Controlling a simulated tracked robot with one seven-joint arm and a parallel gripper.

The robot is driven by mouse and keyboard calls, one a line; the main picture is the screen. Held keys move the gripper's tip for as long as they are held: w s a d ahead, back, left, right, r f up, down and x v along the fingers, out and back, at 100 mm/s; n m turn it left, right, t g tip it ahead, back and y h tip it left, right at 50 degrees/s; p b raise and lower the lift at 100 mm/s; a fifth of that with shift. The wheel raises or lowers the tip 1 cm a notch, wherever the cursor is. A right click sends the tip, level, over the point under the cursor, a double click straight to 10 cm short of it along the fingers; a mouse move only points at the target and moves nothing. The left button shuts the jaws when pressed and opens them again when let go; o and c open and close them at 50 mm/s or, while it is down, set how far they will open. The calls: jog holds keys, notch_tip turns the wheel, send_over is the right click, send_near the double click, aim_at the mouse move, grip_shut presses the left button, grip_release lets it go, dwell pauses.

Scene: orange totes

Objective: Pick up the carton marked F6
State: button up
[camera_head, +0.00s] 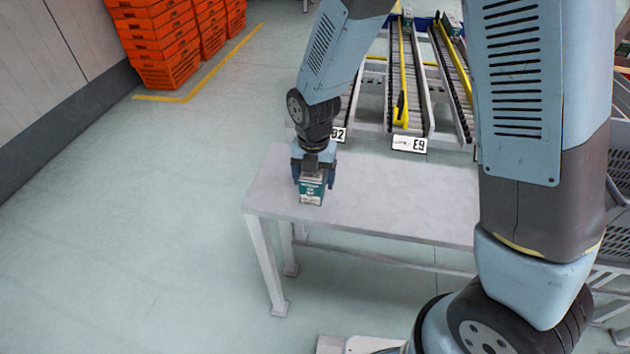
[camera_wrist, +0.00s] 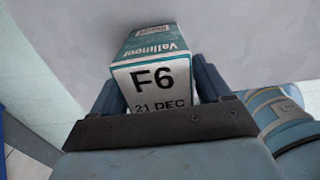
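The carton marked F6 (camera_wrist: 155,85) is a small teal and white box. In the wrist view its white top shows "F6" and "21 DEC", and its teal side reads "Vallmour". In the head view the carton (camera_head: 311,191) is upright at the left part of the grey table (camera_head: 400,205). My gripper (camera_head: 314,180) points down over it from above. In the wrist view the fingers of my gripper (camera_wrist: 160,95) lie close against both sides of the carton and look shut on it. Whether its base touches the table is hard to tell.
Roller lanes (camera_head: 405,80) with yellow rails stand behind the table, with a label E9 (camera_head: 409,144) and another partly hidden. Stacked orange totes (camera_head: 160,40) stand at the back left. The table's right part and the floor to its left are clear.

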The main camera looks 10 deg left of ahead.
jog(key=c, duration=0.9)
jog(key=shift+c, duration=0.2)
jog(key=shift+r, duration=0.1)
